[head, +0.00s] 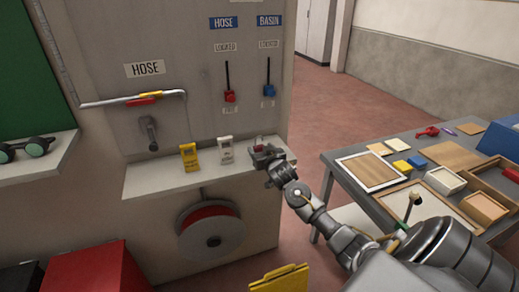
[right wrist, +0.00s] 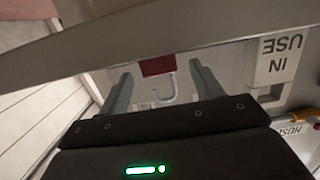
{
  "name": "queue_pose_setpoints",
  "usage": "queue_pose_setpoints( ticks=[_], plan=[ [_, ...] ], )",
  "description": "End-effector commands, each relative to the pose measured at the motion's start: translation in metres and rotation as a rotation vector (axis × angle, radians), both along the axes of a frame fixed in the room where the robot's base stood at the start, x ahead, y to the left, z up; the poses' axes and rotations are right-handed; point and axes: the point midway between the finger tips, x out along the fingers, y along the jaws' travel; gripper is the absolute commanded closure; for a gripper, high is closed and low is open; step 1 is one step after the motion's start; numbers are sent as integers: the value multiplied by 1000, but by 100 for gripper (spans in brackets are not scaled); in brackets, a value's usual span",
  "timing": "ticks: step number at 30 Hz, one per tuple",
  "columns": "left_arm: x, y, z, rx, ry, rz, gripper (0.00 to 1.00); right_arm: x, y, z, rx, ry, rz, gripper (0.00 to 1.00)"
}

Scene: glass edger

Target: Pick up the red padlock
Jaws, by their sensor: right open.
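The red padlock (head: 258,147) is on the right end of the white ledge, mostly hidden behind my right gripper (head: 264,157) in the head view. In the right wrist view the padlock's red body (right wrist: 157,66) and pale shackle lie in the gap between the two fingertips of my right gripper (right wrist: 161,72). That gripper is open, with a gap on both sides of the padlock. I cannot tell how far beyond the fingertips the padlock lies. My left gripper is not in view.
A white tag (head: 226,150) and a yellow tag (head: 189,156) stand left of the padlock on the ledge (head: 150,184). A table (head: 334,157) with trays stands at right. Red floor (head: 340,100) is clear behind.

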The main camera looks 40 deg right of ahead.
Motion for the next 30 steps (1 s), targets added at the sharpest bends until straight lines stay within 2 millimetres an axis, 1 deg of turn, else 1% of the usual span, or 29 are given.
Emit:
queue_pose_setpoints(
  ticks=[1,4,9,13,19,20,30],
  plan=[
    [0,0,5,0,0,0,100,6,-2,2,1,2,-1,35],
    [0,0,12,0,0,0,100,18,-7,-1,0,2,-2,35],
    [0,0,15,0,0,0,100,36,-13,-6,0,0,-2,35],
    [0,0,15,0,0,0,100,41,-15,-9,0,1,-1,35],
    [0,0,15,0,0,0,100,42,-15,-9,-1,0,-1,35],
    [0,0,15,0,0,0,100,42,-15,-9,-1,0,-1,37],
    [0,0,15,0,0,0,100,41,-15,-9,-1,1,-1,82]
  ],
)
